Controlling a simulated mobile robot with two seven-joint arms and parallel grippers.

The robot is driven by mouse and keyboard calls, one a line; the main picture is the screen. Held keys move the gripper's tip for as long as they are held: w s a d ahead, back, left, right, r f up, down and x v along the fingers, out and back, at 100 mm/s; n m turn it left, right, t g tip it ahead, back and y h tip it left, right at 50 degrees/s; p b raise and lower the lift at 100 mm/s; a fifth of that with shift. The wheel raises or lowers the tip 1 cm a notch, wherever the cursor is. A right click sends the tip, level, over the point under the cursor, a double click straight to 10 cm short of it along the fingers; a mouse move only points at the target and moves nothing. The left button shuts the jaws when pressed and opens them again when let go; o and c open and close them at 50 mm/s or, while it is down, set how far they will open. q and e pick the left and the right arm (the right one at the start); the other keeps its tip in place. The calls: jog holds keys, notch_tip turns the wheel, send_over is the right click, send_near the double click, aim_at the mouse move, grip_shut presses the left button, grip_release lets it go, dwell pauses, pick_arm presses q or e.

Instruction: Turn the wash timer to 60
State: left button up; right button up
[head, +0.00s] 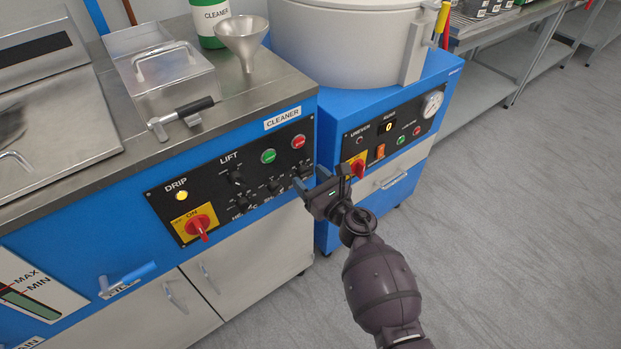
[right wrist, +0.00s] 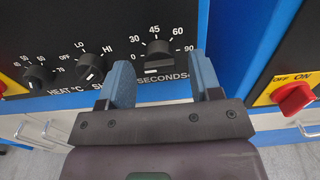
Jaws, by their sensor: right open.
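The wash timer is a black knob (right wrist: 158,62) on the cleaner's black panel, with a dial marked 0, 30, 45, 60 and 90 and SECONDS below. A pale mark shows low on the knob's face; I cannot tell for sure which number it points to. My right gripper (right wrist: 161,66) is open, its two blue fingers on either side of the knob, with gaps showing. In the head view my right gripper (head: 309,182) is at the panel's right end and partly covers the timer knob (head: 301,169). My left gripper is out of view.
Left of the timer are a LO/HI/OFF knob (right wrist: 90,67) and a heat knob (right wrist: 38,77). A red switch (right wrist: 294,97) on yellow is on the neighbouring blue machine, at right. Another red switch (head: 199,227) is at the panel's left. Floor at right is clear.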

jog(key=c, duration=0.9)
jog(key=shift+c, duration=0.2)
